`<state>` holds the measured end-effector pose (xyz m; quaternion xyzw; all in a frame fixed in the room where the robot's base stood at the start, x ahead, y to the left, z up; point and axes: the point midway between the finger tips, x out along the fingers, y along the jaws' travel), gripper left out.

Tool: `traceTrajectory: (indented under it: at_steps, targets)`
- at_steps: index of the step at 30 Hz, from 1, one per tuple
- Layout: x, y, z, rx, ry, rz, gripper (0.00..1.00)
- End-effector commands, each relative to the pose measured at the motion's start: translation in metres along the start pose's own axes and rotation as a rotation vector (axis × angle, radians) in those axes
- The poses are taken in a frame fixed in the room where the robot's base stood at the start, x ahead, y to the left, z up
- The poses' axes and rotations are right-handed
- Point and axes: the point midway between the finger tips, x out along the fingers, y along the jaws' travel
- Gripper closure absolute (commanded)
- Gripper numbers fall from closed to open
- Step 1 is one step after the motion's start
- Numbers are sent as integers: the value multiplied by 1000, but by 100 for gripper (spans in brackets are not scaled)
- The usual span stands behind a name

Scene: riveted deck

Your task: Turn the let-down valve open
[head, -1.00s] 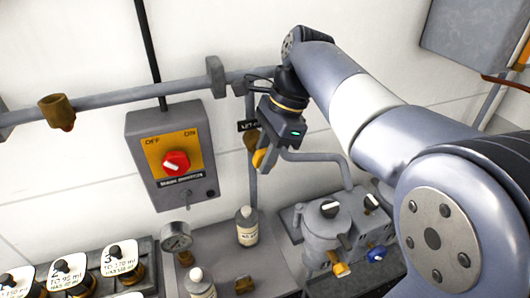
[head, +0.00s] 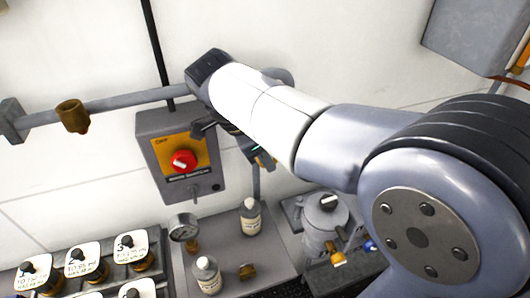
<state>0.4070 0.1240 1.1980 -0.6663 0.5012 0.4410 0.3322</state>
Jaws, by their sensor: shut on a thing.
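The let-down valve is on the grey pipework on the back wall, right of the switch box. Its body and label are hidden behind my arm. A small sliver of yellow-orange, probably its handle, shows beside my gripper (head: 257,155). My gripper is shut on the valve handle, but my arm covers most of the grip. How far the handle is turned cannot be seen.
The switch box (head: 207,181) with a red knob (head: 183,161) is close left of my gripper. Below stand a pressure gauge (head: 183,226), two white bottles (head: 250,217) (head: 207,275) and a grey pump-like unit (head: 325,218). Labelled valves (head: 83,262) are at lower left.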

Motion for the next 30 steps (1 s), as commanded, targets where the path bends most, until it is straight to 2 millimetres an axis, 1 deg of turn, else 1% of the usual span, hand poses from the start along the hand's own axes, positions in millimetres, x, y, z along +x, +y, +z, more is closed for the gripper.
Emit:
traceTrajectory:
  at_steps: [3, 9, 25, 26, 30]
  targets:
    - [1, 0, 2, -2, 55, -1, 99]
    - [1, 0, 2, 0, 112, -1, 99]
    - [1, 0, 1, 0, 132, 1, 99]
    - [1, 0, 1, 0, 132, 1, 74]
    - [1, 0, 1, 0, 132, 1, 62]
